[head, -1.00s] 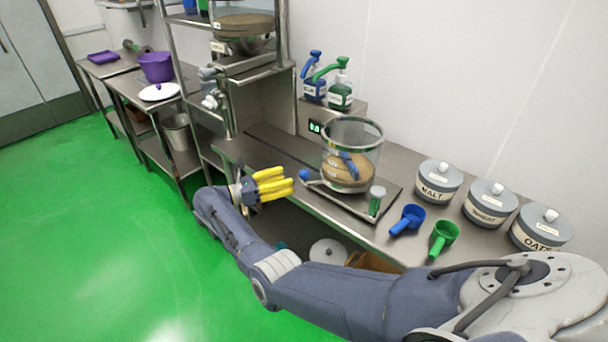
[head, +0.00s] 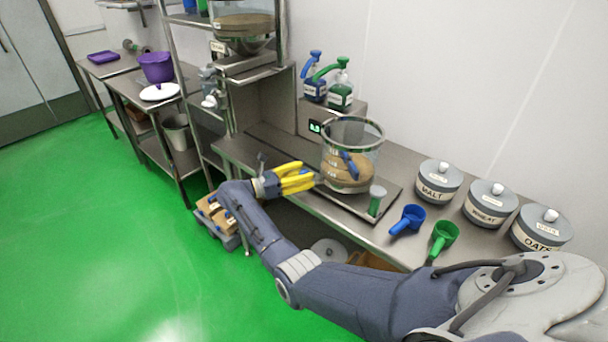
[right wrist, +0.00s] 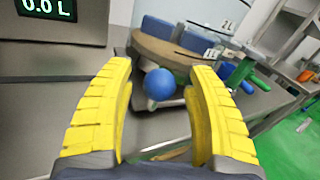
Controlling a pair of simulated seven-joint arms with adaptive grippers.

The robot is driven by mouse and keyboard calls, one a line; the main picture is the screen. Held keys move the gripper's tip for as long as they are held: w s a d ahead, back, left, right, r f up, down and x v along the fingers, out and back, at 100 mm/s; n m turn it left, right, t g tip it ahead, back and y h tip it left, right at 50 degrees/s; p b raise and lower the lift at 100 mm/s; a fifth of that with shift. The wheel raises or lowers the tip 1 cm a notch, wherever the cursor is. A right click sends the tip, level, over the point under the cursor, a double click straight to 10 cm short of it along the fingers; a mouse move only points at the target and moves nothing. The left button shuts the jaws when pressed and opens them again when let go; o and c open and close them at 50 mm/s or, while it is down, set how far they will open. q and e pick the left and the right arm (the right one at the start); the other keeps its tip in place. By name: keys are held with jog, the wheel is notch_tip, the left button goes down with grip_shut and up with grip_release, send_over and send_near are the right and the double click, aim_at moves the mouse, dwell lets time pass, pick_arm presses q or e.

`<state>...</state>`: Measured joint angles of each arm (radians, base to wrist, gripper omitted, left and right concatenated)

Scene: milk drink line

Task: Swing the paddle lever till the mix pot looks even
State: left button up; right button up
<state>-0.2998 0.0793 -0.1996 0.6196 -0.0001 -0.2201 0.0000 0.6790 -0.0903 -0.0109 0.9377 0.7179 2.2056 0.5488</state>
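The clear mix pot (head: 365,174) stands on a metal base on the bench, with brown contents and a blue paddle (head: 348,163) inside. From here I cannot tell how even the contents are. The lever's blue ball knob (right wrist: 160,85) shows in the right wrist view between the fingers of my right gripper (right wrist: 161,70), near the fingertips. The fingers are apart, with gaps beside the knob. In the head view my right gripper (head: 313,178) is left of the pot and hides the knob. My left gripper is not in view.
A green-filled clear cylinder (head: 376,203) stands at the base's front corner. Blue (head: 409,218) and green (head: 443,238) scoops and several lidded canisters (head: 438,181) are to the right. Pump bottles (head: 340,92) stand behind. A display (right wrist: 45,7) reads 0.0 L.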

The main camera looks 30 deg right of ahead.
grip_shut()
jog(key=shift+r, duration=0.1)
dwell(0.4)
